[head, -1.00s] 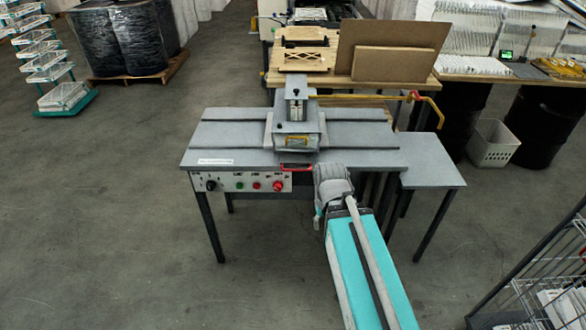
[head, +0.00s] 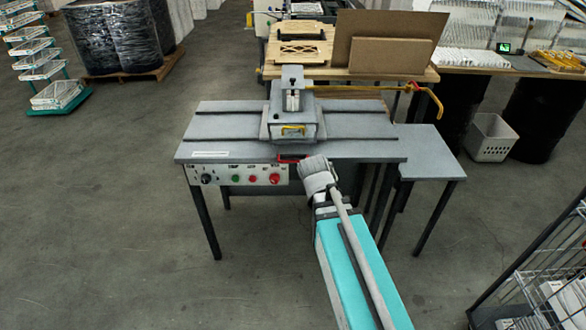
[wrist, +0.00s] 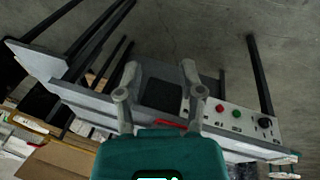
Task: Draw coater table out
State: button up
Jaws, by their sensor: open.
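The coater table (head: 235,121) is a grey slotted top on dark legs, with a coating head (head: 295,122) standing on it. A red handle (head: 290,158) is on its front edge, right of the button panel (head: 238,176). My gripper is at this front edge, just right of the handle in the head view, its fingers mostly hidden by my own wrist. In the wrist view my gripper (wrist: 158,68) is open, and the red handle (wrist: 170,124) shows between the finger bases, near the palm. I cannot tell whether the fingers touch it.
A grey side table (head: 436,158) adjoins on the right. A yellow bar (head: 385,87) reaches right above the table. A wooden bench with boards (head: 390,59) stands behind. A wire rack (head: 545,265) is at the lower right. The floor in front and left is clear.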

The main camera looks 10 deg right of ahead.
jog(key=w+f+n+t+h+b, duration=0.2)
jog(key=w+f+b, duration=0.2)
jog(key=w+b, duration=0.15)
jog(key=n+t+h+b, duration=0.3)
jog(key=n+t+b, duration=0.7)
jog(key=b, duration=0.5)
send_near(294, 161)
jog(key=s+a, duration=0.2)
jog(key=shift+s+a, duration=0.1)
jog(key=shift+s, duration=0.3)
jog(key=shift+w, duration=0.1)
jog(key=b+x, duration=0.2)
jog(key=x, duration=1.1)
jog(key=shift+w+d+r, duration=0.1)
jog(key=shift+w+d, duration=0.15)
jog(key=shift+d, duration=0.05)
grip_shut()
